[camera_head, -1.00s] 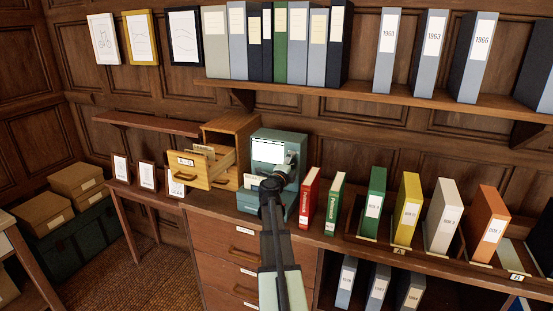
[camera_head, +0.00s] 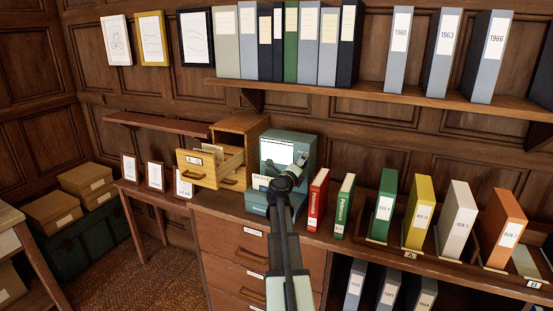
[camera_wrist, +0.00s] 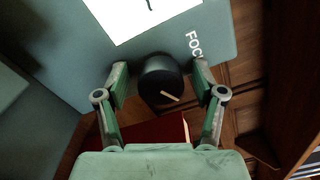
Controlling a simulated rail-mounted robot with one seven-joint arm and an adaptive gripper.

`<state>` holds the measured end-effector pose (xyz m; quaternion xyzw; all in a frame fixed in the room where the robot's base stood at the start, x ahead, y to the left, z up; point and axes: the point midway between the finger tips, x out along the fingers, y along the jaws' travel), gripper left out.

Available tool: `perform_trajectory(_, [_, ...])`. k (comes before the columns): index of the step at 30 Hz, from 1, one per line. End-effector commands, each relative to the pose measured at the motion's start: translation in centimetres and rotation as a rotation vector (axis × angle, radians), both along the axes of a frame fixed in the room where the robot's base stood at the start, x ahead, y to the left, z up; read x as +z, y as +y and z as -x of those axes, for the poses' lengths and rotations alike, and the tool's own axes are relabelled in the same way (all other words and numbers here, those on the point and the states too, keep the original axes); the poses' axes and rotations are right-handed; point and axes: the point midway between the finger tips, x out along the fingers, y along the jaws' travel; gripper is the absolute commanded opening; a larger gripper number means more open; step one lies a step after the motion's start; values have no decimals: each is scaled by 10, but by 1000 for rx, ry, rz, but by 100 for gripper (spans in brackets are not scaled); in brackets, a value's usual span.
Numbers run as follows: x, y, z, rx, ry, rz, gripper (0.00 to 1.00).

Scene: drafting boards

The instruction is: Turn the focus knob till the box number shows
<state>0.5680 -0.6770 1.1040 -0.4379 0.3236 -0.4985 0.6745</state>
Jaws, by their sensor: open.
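The green reader machine (camera_head: 268,205) stands on the wooden cabinet top, its white screen (camera_head: 277,152) lit. In the wrist view, the screen (camera_wrist: 135,14) is cut off by the top edge and shows only a short dark stroke; no number is readable. In the head view, my gripper (camera_head: 300,165) is at the machine's right front and hides the knob.
Red (camera_head: 317,200) and green (camera_head: 343,206) binders stand close right of the machine. Box files, including a yellow one (camera_head: 419,211), stand further right. An open card drawer (camera_head: 205,165) juts out at the left. A shelf (camera_head: 400,95) of binders runs above.

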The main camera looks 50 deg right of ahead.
Motion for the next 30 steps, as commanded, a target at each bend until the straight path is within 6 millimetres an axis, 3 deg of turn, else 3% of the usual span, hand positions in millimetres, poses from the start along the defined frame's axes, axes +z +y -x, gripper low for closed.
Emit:
perform_trajectory(5, [1,0,0,0,-2,-1,69])
perform_trajectory(10, [1,0,0,0,-1,0,9])
perform_trajectory(30, [6,0,0,0,48,14,9])
